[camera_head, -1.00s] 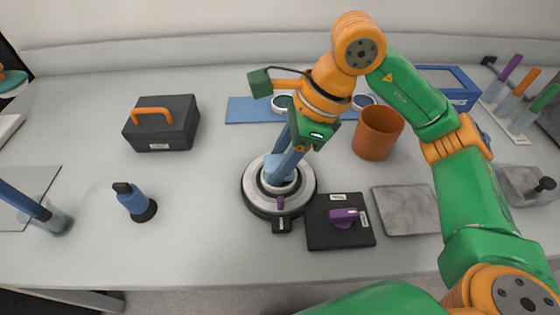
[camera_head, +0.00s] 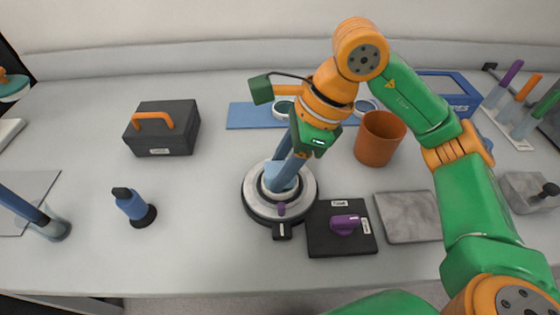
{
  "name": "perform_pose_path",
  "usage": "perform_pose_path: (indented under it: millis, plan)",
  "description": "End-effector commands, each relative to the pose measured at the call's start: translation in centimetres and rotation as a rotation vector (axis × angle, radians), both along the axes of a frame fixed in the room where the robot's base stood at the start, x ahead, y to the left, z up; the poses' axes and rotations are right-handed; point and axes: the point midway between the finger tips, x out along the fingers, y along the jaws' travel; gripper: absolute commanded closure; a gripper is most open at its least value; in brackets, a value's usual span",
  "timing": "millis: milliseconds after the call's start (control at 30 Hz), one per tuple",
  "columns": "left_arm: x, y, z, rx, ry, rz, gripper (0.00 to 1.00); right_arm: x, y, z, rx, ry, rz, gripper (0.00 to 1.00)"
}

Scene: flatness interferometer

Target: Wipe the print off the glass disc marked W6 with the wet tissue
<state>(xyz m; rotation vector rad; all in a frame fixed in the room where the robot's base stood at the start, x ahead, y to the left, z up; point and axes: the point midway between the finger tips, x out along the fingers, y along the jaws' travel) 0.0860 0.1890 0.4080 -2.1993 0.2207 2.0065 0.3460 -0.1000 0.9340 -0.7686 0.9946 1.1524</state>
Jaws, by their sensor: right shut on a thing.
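My right gripper (camera_head: 284,182) points down over a round silver and black stand (camera_head: 253,207). It is shut on a light blue piece, apparently the wet tissue (camera_head: 277,172), low at the pale top of the stand. The fingers and tissue cover most of that top, so I cannot make out a glass disc, a print or a W6 mark there. Two round pieces lie on a blue strip (camera_head: 245,115) at the back: one (camera_head: 283,107) partly behind my right wrist, the other (camera_head: 366,106) partly behind my arm. Their marks are unreadable. My left gripper is not in view.
An orange cup (camera_head: 378,140) stands right of the gripper. A black plate with a purple knob (camera_head: 345,223) and a grey slab (camera_head: 408,217) lie right of the stand. The front middle-left is clear.

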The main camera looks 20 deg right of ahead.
Motion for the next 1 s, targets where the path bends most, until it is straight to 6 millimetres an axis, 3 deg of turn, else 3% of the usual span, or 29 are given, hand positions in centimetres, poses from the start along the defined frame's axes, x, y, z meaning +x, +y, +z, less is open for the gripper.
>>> perform_pose_path:
  millis: [200,833,1000]
  plan:
    - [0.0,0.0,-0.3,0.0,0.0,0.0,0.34,-0.8,0.1,0.0,-0.001,0.0,0.0,1.0]
    - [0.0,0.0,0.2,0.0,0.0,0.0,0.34,2.0,-0.5,0.0,-0.001,0.001,-0.002,1.0]
    - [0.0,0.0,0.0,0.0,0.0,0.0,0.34,1.7,-0.5,-0.2,-0.001,-0.001,0.001,1.0]
